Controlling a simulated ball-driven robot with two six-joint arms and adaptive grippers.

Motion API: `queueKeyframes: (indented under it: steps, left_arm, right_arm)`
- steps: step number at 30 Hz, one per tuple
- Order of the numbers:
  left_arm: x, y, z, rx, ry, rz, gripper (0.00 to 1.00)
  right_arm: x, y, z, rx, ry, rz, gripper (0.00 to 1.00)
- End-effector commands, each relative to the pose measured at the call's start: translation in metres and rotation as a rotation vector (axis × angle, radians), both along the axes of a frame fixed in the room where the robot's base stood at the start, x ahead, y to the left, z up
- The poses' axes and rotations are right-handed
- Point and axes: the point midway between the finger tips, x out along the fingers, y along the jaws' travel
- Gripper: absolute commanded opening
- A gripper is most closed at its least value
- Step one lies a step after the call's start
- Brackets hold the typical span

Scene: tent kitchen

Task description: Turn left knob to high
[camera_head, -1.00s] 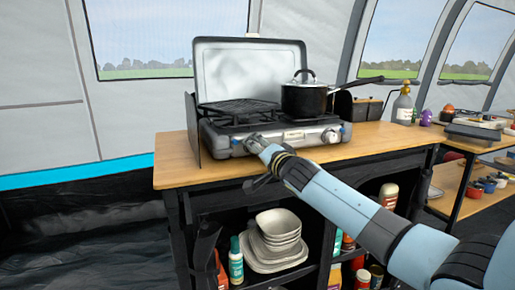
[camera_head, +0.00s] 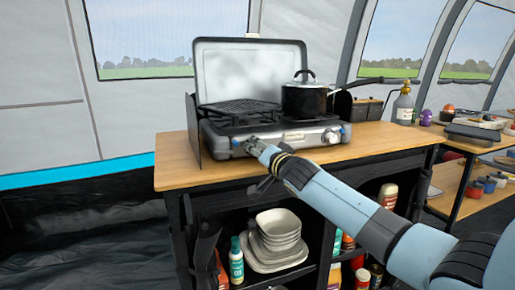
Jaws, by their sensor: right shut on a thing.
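A grey camping stove (camera_head: 222,143) with its lid raised stands on the wooden counter. My right gripper (camera_head: 249,144) is at the left end of the stove's front panel, where the left knob sits. It is shut on the left knob, which the fingers hide, so its setting cannot be read. The right knob (camera_head: 331,136) shows uncovered on the right of the front panel. My left gripper is not in view.
A black pot (camera_head: 304,99) with a lid sits on the right burner, its handle pointing right. The wooden counter (camera_head: 190,174) is clear in front of the stove. Stacked white dishes (camera_head: 277,237) and bottles stand on the shelf below.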

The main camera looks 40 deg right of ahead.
Motion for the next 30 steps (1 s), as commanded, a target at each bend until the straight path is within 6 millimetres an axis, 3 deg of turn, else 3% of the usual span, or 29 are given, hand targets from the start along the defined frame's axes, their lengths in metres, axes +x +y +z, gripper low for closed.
queueKeyframes:
  steps: [30]
  left_arm:
    - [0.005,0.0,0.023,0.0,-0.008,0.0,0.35]
  right_arm:
    - [0.0,0.003,0.001,-0.857,0.209,0.001,0.01]
